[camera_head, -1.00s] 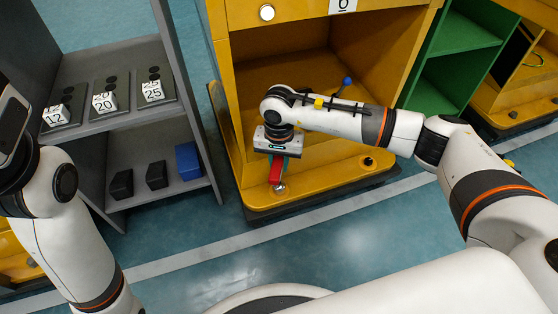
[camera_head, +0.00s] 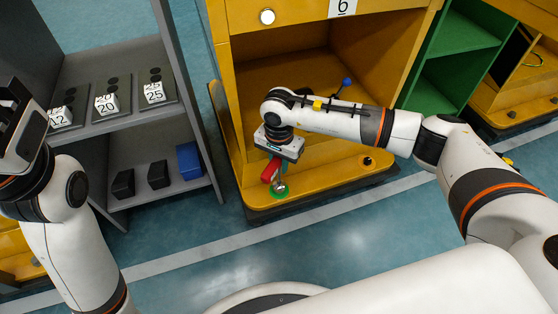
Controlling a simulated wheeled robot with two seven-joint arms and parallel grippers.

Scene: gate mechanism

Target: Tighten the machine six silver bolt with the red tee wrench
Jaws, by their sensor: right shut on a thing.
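The yellow machine (camera_head: 245,60) bears a label with a 6 (camera_head: 343,8). The silver bolt (camera_head: 280,188) sits on its lower front ledge, with a green ring around its base. My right gripper (camera_head: 275,161) is above the bolt, shut on the red tee wrench (camera_head: 269,171). The wrench's red handle shows just below the gripper. Its silver shaft reaches down to the bolt, but I cannot tell how it meets the bolt head. The fingers are partly hidden. My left gripper (camera_head: 22,128) is at the left edge, away from the machine; its fingers are unclear.
A grey shelf (camera_head: 140,127) at left holds white number blocks (camera_head: 107,102) on top, and black boxes and a blue box (camera_head: 189,161) below. A green cabinet (camera_head: 462,38) stands right of the machine. A blue-handled part (camera_head: 346,83) shows behind my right arm. The front floor is clear.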

